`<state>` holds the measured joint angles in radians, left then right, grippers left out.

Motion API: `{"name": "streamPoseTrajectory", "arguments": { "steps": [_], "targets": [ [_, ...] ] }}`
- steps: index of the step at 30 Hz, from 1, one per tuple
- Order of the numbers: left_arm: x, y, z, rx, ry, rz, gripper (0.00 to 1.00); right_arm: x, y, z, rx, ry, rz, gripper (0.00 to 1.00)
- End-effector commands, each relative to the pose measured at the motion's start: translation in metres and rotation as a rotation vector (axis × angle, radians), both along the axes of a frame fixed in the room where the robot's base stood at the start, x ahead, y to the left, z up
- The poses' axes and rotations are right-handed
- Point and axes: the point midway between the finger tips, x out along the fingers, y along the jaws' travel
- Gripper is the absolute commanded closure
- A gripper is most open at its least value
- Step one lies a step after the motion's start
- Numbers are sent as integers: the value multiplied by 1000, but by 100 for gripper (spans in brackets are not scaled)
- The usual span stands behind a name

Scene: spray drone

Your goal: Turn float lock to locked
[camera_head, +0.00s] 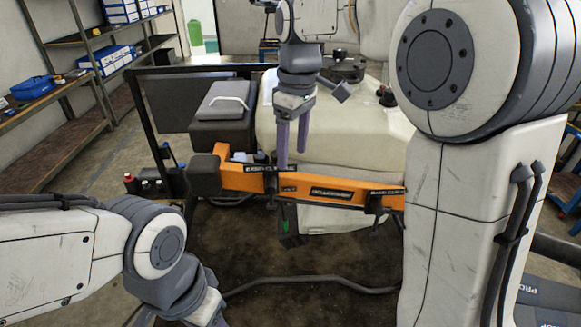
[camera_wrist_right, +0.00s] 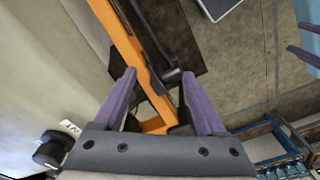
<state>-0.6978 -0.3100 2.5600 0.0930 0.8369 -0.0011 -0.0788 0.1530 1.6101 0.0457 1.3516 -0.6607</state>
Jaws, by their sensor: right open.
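The spray drone's pale tank body (camera_head: 345,135) fills the middle of the head view, with an orange arm (camera_head: 330,188) across its front. A black knob (camera_head: 386,96) stands on the tank's top right. In the right wrist view a black knob (camera_wrist_right: 50,150) lies at lower left beside a small white label. I cannot tell for sure which part is the float lock or how it is set. My right gripper (camera_head: 291,160) is open and empty, with its purple fingers pointing down over the orange arm. My left arm enters at lower left; its fingers are outside the frame.
Shelves (camera_head: 75,45) with blue boxes stand at the left. A grey case (camera_head: 222,108) sits left of the tank. A dark hose (camera_head: 310,281) lies across the floor in front, with open floor around it. A black frame stands behind the case.

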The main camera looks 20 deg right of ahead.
Motion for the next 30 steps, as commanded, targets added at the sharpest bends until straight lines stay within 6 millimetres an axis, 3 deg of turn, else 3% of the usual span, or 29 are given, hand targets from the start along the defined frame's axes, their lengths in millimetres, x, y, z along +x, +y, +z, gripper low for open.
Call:
{"name": "streamPoseTrajectory", "arguments": {
  "steps": [6,20,23,26,30],
  "targets": [
    [0,0,-6,0,0,0,50,-11,11,-12,3,0,-7,26],
    [0,0,-9,-1,-1,-5,50,-15,14,-17,4,0,-11,26],
    [0,0,-20,-1,-1,-4,50,-31,31,-36,9,3,-9,26],
    [0,0,-38,-1,-1,-2,50,-64,58,-71,15,7,-13,26],
    [0,0,-67,-1,-1,0,50,-130,91,-133,29,13,-34,26]
  ]
}}
